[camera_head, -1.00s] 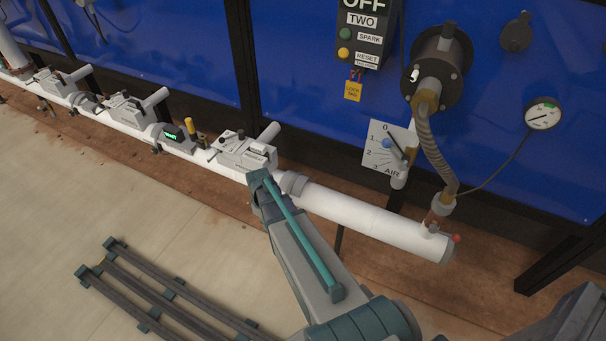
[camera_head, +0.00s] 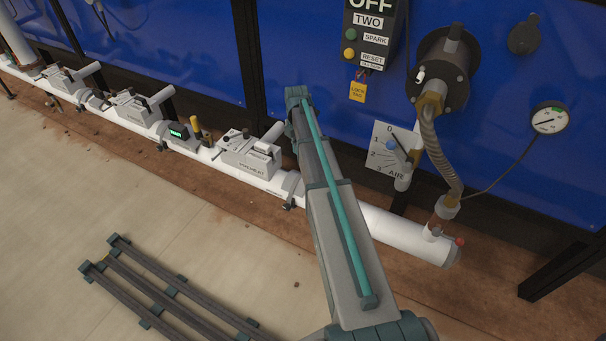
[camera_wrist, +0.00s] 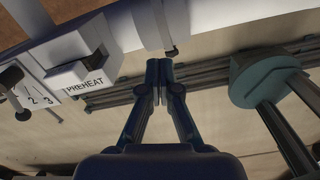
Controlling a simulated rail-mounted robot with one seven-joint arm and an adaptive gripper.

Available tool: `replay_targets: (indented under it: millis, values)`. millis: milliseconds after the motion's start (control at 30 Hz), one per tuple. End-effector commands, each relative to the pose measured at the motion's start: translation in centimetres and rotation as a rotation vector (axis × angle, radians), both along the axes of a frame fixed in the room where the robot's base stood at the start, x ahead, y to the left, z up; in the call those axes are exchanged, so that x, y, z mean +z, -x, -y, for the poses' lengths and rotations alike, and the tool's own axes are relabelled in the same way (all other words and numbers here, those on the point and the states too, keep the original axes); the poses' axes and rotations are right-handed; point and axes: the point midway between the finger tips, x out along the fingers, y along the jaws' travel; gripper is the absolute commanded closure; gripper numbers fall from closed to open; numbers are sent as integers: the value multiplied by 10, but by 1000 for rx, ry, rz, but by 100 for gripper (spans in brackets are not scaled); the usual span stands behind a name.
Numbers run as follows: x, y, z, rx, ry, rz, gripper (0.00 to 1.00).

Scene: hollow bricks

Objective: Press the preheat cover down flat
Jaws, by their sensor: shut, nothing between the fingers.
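The preheat unit (camera_head: 247,158) is a pale grey box on the white pipe, left of my arm in the head view. Its PREHEAT label faces the front and also shows on the unit in the wrist view (camera_wrist: 87,84). A small raised block (camera_head: 264,148) sits on its right top; I cannot tell whether this is the cover or how flat it lies. My gripper (camera_wrist: 159,64) is shut and empty in the wrist view, right of the unit and apart from it. My arm hides the gripper in the head view.
The white pipe (camera_head: 398,231) runs along the blue wall panels, with similar grey units (camera_head: 135,107) to the left. An air dial (camera_head: 390,148), a hose (camera_head: 440,150) and a gauge (camera_head: 549,118) are to the right. Dark rails (camera_head: 165,285) lie on the open floor.

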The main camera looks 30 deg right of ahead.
Motion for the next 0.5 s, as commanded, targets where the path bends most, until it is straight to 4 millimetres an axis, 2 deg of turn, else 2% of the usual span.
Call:
replay_targets:
  millis: [200,500]
  values:
    - [0,3,-1,193,-3,-12,100]
    - [-1,3,-1,242,-2,-12,100]
